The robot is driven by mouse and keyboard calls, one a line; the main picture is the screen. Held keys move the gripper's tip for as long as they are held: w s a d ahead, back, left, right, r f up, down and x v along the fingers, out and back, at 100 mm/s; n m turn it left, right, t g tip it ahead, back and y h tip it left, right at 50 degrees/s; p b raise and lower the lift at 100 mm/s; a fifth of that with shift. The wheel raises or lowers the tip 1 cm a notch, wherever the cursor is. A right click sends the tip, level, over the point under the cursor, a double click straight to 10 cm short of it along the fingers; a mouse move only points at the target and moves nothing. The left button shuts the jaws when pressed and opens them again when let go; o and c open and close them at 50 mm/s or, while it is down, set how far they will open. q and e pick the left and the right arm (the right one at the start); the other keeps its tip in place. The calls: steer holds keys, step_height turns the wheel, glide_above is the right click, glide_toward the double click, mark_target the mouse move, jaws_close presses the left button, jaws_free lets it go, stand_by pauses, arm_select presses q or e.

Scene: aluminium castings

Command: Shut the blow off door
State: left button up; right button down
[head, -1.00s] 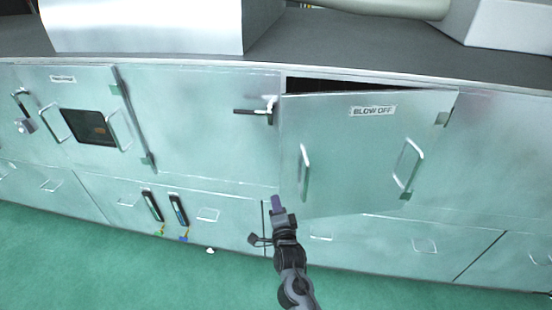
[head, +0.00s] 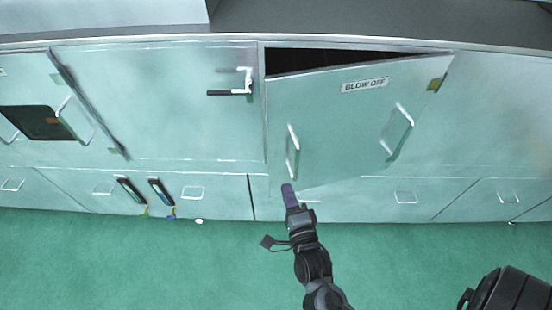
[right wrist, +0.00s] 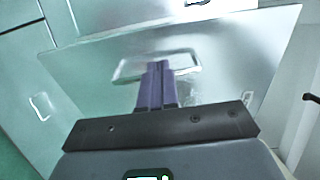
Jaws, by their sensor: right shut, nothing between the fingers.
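The blow off door (head: 345,128) is a pale metal panel with a "BLOW OFF" label (head: 365,85) and two bar handles. It stands partly open, with a dark gap along its top edge. Its hinge side is at the right. My right gripper (head: 288,188) is shut and empty, with its purple fingers at the door's lower left corner, below the left handle (head: 292,152). In the right wrist view the shut fingers (right wrist: 157,85) point at the door (right wrist: 215,65), in front of a handle (right wrist: 155,65). I cannot tell whether they touch. My left gripper is out of view.
A black lever latch (head: 230,92) sits on the fixed panel left of the opening. Lower drawers (head: 405,198) with handles run beneath the door. A grey counter (head: 380,22) lies above. The green floor (head: 200,265) in front is clear.

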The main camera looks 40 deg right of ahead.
mark_target(274, 154)
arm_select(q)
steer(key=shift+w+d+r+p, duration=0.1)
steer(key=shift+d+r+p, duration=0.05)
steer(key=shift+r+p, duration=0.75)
arm_select(e)
steer(key=x, duration=1.1)
steer(key=shift+w, duration=0.15)
